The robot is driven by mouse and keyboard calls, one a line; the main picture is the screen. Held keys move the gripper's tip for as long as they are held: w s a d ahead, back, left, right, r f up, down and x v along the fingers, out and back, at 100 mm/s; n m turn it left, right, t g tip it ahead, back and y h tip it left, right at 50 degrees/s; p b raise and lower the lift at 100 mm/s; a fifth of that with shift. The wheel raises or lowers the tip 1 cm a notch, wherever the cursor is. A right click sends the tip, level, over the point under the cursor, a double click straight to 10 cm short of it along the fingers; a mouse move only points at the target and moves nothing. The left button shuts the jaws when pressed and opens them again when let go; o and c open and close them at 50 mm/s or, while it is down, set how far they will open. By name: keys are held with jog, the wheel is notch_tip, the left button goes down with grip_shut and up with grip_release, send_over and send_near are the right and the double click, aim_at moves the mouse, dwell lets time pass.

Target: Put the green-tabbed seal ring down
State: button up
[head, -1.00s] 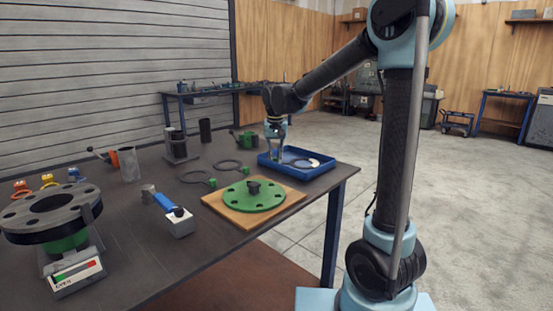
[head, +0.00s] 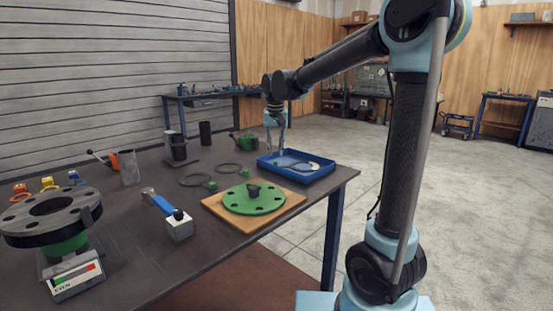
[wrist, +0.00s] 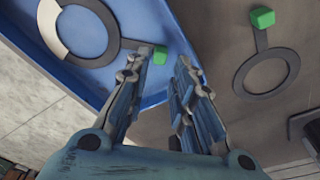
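A dark ring with a green tab lies in the blue tray (head: 318,177), beside a pale curved patch. In the wrist view the ring (wrist: 117,45) is partly cut off at the top, and its green tab (wrist: 159,55) is on an arm pointing between my fingers. My gripper (wrist: 160,65) is open, with one finger on each side of the tab and a visible gap to both. In the head view my gripper (head: 276,150) is over the tray's left part. Two more green-tabbed rings lie on the table, a nearer one (head: 182,183) and a farther one (head: 217,168).
A green flange disc (head: 238,205) sits on a wooden board (head: 285,213) in front of the tray.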

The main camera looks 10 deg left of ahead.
notch_tip(320, 180, up, 6)
jog(key=s, duration=0.1)
jog(key=shift+d+r, duration=0.15)
jog(key=shift+r, duration=0.1)
jog(key=shift+m, duration=0.3)
jog(key=s+d+f, duration=0.2)
jog(key=s+d, duration=0.2)
jog(key=d, duration=0.2)
jog(key=s+d+f, duration=0.2)
jog(key=s+d, duration=0.2)
jog(key=d, duration=0.2)
jog(key=s+d+f, duration=0.2)
jog(key=s+d, duration=0.2)
jog(key=d, duration=0.2)
jog(key=shift+d+f, duration=0.3)
jog(key=shift+f, duration=0.1)
jog(key=s+d+f, duration=0.5)
jog(key=s+f, duration=0.3)
jog(key=s+d+f, duration=0.6)
jog(key=s+f, duration=0.2)
jog(key=shift+s+f+m+t, duration=0.3)
jog(key=shift+s+f, duration=0.1)
